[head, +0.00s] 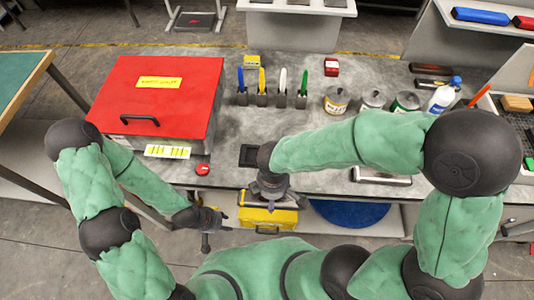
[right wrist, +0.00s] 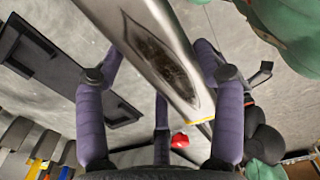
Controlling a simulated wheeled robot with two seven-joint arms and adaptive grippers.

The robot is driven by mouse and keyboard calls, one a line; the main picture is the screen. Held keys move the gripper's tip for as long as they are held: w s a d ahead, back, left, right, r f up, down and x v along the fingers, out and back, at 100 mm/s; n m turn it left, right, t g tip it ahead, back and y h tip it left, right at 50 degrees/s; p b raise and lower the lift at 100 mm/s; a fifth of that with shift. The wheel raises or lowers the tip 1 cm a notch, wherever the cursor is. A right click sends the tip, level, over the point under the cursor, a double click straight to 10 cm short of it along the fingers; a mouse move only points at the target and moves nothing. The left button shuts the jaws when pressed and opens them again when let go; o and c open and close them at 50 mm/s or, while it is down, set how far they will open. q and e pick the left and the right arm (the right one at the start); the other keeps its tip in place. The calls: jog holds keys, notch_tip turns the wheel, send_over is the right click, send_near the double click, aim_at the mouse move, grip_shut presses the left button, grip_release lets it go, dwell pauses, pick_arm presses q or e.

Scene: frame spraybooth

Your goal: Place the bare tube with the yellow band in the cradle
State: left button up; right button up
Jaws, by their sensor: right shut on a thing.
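My right gripper (head: 272,190) points down at the table's front edge in the head view, its fingers mostly hidden by the arm. In the right wrist view its purple fingers (right wrist: 160,90) are shut around a bare silver tube (right wrist: 150,45). The tube slants from top to lower right, with a yellow band at its lower end (right wrist: 200,121). A dark flat fixture (head: 250,155) lies on the table just beyond this gripper; I cannot tell for sure whether it is the cradle. My left gripper (head: 214,222) is open and empty in front of the table.
A red box (head: 160,95) with a black handle fills the table's left side. Several coloured-handled tools (head: 262,82) stand in holders behind. Cans (head: 372,98) and a white bottle (head: 445,95) stand at right. A yellow toolbox (head: 268,218) sits below the table edge.

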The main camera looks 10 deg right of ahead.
jog(key=w+d, duration=0.1)
jog(key=w, duration=0.4)
jog(key=w+d+b, duration=0.1)
jog(key=w+d, duration=0.1)
jog(key=w, duration=0.4)
jog(key=w+d, duration=0.2)
jog(key=w, duration=0.3)
jog(key=shift+w+b, duration=0.15)
jog(key=shift+b, duration=0.25)
jog(key=shift+w+f+b, duration=0.2)
jog(key=shift+f+b, duration=0.45)
jog(key=shift+f, duration=1.05)
jog(key=shift+f, duration=0.2)
jog(key=o, duration=1.3)
notch_tip(320, 180, up, 12)
jog(key=p, duration=0.3)
jog(key=shift+r, duration=0.2)
